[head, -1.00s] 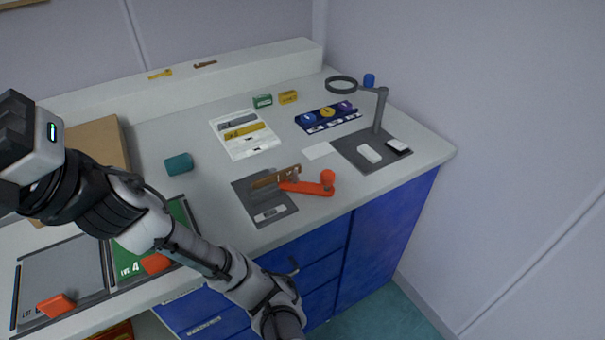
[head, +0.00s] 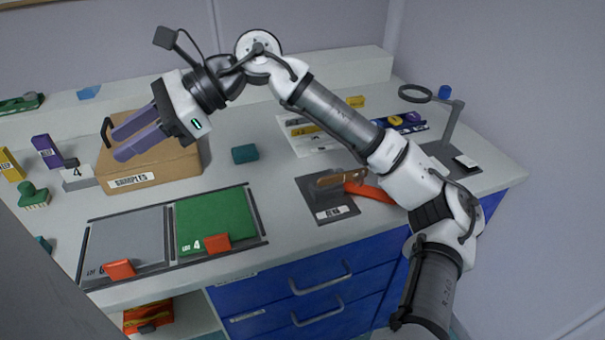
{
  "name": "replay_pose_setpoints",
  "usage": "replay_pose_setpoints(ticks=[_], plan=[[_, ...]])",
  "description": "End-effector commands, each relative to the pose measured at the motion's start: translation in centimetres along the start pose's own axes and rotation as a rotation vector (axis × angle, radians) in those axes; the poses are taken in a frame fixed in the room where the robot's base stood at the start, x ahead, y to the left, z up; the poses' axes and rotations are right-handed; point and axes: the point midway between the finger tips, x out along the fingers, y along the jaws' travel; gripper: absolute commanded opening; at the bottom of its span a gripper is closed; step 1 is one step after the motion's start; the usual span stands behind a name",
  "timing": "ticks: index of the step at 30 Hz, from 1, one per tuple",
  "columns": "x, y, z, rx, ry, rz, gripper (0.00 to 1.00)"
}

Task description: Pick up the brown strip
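The brown strip (head: 338,179) is at the dark grey mat (head: 328,208) near the front of the bench, beside an orange-red lever (head: 370,191). It looks thin and raised on its edge; how it is supported is unclear. My gripper (head: 117,147) is far to the left of it, in front of and above the cardboard SAMPLES box (head: 150,178). Its two purple fingers are parted, with nothing seen between them. My arm crosses the right half of the picture and hides part of the lever.
Grey and green panels (head: 215,215) with orange-red tabs lie at the front left. A teal block (head: 245,154) stands behind them. A magnifier (head: 415,94) stands at the back right. My arm partly covers a white sheet (head: 305,140).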

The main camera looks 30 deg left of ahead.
Motion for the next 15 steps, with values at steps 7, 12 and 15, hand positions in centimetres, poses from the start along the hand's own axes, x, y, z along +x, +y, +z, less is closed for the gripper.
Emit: replay_pose_setpoints(ticks=[7, 12, 15], plan=[[-15.0, -2.7, -13.1, -0.012, 0.697, -0.087, 0.33], [-26.3, 0.3, -16.8, 0.099, 1.042, -0.051, 0.33], [-30.5, 2.1, -17.3, 0.16, 1.155, -0.025, 0.33]])
